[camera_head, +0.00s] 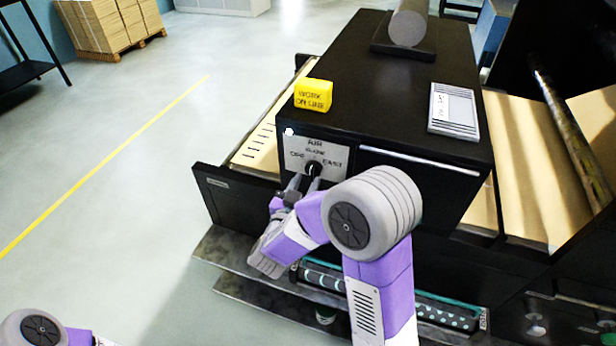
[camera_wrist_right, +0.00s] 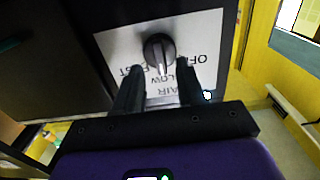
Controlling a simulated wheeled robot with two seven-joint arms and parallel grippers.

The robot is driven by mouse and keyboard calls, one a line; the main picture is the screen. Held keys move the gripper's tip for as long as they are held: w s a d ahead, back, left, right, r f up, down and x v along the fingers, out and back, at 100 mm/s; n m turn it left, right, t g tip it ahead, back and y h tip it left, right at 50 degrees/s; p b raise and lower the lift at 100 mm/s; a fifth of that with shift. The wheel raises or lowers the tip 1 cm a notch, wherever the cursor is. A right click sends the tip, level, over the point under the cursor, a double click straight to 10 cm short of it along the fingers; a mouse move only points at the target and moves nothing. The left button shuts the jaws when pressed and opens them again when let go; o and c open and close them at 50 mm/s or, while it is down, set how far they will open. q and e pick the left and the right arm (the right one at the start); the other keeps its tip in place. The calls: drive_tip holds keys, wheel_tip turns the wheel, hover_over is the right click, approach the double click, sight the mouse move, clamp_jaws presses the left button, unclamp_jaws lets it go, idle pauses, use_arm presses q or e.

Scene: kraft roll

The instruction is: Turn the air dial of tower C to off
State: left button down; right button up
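The black air dial (camera_head: 314,168) sits on a white panel (camera_head: 303,152) marked AIR, OFF, SLOW and FAST on the front of a black tower. No tower letter is readable. In the right wrist view the panel is upside down, and the pale mark on the dial (camera_wrist_right: 159,50) points toward SLOW. My right gripper (camera_head: 306,182) is just in front of the panel. In the wrist view its two dark fingers (camera_wrist_right: 158,82) are apart with nothing between them, tips just short of the dial. Only part of my left arm shows at the lower left; its gripper is hidden.
A yellow WORK ON LINE block (camera_head: 313,95) and a printed card (camera_head: 453,110) lie on the tower top, with a grey cylinder (camera_head: 407,25) behind. Metal ledges (camera_head: 225,251) and a roller (camera_head: 325,281) lie below the panel.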

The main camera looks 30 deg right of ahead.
sight(312, 171)
drive_tip(key=shift+x, duration=1.2)
clamp_jaws()
